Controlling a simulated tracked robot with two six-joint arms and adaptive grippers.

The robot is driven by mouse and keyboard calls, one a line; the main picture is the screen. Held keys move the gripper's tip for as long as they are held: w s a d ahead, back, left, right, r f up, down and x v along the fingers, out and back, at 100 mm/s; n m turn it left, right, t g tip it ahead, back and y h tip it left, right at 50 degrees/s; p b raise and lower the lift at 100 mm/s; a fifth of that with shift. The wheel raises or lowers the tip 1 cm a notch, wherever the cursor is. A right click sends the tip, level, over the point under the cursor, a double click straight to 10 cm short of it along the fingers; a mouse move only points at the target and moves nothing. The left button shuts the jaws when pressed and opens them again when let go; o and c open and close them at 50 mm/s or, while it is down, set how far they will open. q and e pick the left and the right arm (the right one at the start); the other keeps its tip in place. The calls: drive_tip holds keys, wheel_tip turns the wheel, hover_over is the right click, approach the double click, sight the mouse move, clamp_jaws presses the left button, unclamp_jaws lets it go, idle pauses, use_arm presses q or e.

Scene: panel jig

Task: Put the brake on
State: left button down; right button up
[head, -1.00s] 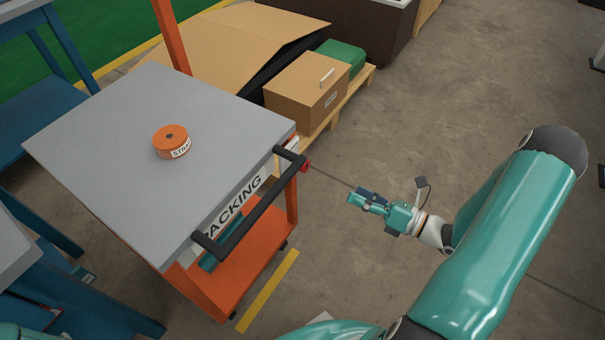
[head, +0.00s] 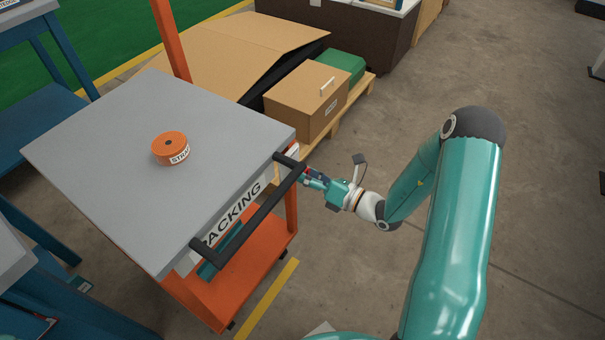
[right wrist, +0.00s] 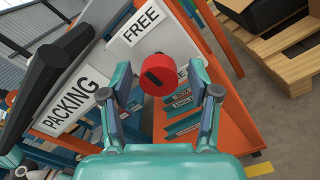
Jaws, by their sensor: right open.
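A red round knob (right wrist: 158,75) with a dark slanted bar across its face sits on the end of the cart (head: 90,165), below a white label reading FREE (right wrist: 141,27). My right gripper (head: 314,178) is beside the cart's right corner, by the end of the black push handle (head: 245,222). In the right wrist view my right gripper (right wrist: 159,94) is open, with one finger on each side of the knob. I cannot tell whether the fingers touch it. The knob is mostly hidden by the gripper in the head view. My left gripper is not in view.
A PACKING sign (head: 232,214) is under the handle. A pallet with a cardboard box (head: 300,100) and a green case (head: 341,66) stands behind the cart. The floor to the right is clear.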

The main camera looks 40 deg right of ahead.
drive_tip(key=shift+w+a, duration=0.15)
drive_tip(key=shift+w, duration=0.15)
drive_tip(key=c, duration=1.2)
drive_tip(key=shift+o, duration=0.2)
drive_tip(key=shift+a, duration=0.1)
